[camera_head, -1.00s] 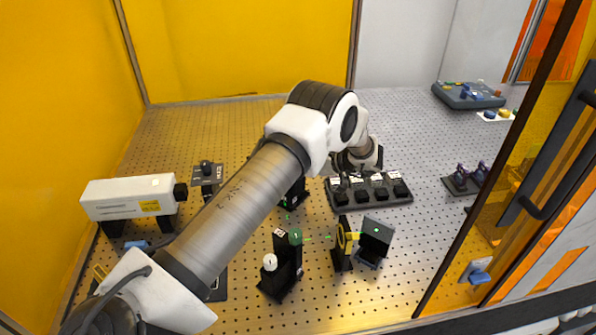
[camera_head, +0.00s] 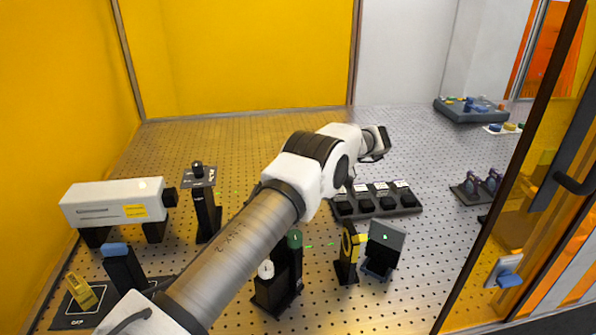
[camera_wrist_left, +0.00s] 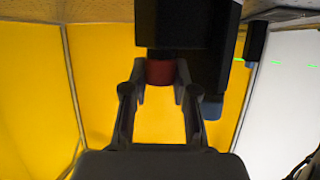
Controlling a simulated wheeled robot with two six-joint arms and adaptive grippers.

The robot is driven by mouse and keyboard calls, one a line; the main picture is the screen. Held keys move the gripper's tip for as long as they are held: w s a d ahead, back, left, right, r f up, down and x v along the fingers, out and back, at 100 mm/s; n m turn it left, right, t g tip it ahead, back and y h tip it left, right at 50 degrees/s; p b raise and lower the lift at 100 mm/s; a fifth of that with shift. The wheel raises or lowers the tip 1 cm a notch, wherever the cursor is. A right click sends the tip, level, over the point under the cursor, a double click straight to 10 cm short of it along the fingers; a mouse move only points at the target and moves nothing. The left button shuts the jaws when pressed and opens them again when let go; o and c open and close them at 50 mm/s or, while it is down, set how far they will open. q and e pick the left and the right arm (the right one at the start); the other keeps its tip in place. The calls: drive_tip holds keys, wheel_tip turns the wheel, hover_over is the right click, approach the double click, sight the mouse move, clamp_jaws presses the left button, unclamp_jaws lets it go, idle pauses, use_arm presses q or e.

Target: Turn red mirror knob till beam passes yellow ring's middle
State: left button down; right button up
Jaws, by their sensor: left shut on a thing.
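In the left wrist view, the fingers of my left gripper (camera_wrist_left: 160,82) are closed around the red knob (camera_wrist_left: 160,71), which sits under a dark mirror mount (camera_wrist_left: 177,22). A blue knob (camera_wrist_left: 212,108) hangs just to the right, outside the fingers. In the head view, my left arm hides the gripper and the red knob. The yellow ring (camera_head: 349,242) stands upright on a black post. Where the beam crosses the ring is too small to tell.
A white laser box (camera_head: 115,204) stands at the left. A mount with a green knob and a white knob (camera_head: 266,270) stands left of the ring. A tray of black blocks (camera_head: 376,207) lies behind the ring.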

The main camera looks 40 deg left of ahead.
use_arm(q)
drive_tip(key=shift+f, duration=0.15)
drive_tip(key=c, duration=1.2)
unclamp_jaws()
drive_tip(key=shift+s, duration=0.1)
drive_tip(key=shift+a, duration=0.15)
wheel_tip(320, 180, up, 10)
drive_tip(key=shift+f, duration=0.1)
